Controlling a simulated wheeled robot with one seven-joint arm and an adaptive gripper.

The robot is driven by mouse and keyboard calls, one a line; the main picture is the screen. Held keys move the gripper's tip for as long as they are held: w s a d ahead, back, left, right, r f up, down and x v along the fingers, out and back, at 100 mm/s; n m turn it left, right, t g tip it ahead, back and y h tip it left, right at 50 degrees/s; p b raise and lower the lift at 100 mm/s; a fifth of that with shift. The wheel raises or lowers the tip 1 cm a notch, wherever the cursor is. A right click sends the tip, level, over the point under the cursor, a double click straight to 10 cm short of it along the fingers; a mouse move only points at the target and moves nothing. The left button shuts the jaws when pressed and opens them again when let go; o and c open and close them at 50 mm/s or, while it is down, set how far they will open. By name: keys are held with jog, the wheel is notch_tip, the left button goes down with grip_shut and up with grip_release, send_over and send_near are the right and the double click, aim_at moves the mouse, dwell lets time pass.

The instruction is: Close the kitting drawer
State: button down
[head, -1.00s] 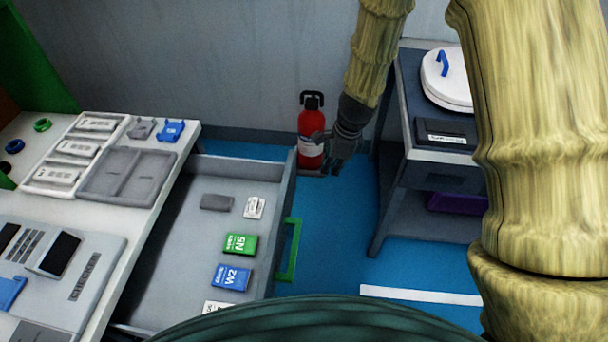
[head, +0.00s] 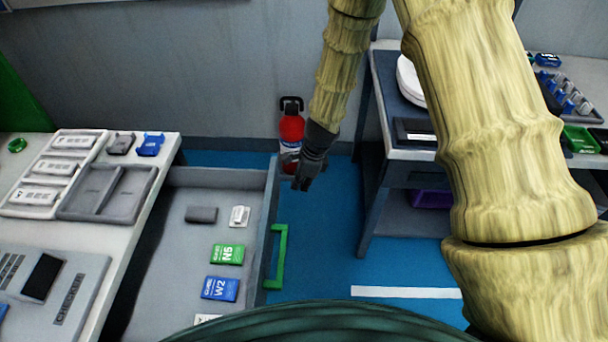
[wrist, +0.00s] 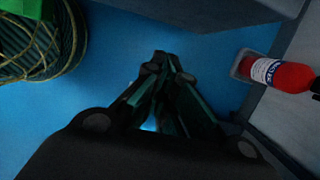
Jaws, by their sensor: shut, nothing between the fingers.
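The kitting drawer (head: 268,215) is pulled out from under the left bench in the head view. It is grey, with a green handle (head: 279,258) on its right-hand front face. Inside lie a green N5 packet (head: 228,254), a blue W2 packet (head: 220,289), a dark grey block and small white items. My gripper (head: 302,182) is shut and empty, pointing down beyond the handle, apart from it, in front of the fire extinguisher. In the wrist view my gripper (wrist: 160,75) is above the blue floor; the drawer cannot be made out there.
A red fire extinguisher (head: 291,130) stands by the back wall; it also shows in the wrist view (wrist: 285,74). The left bench (head: 110,225) carries trays and a grey panel device. A shelf table (head: 375,110) stands right. Blue floor (head: 325,235) between is clear.

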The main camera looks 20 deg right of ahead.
jog(key=shift+w+a+f+p, duration=0.1)
jog(key=shift+w+a+p, duration=0.2)
jog(key=shift+a, duration=0.65)
jog(key=shift+w+a+p, duration=0.2)
jog(key=shift+w+a, duration=0.1)
jog(key=shift+a, duration=0.65)
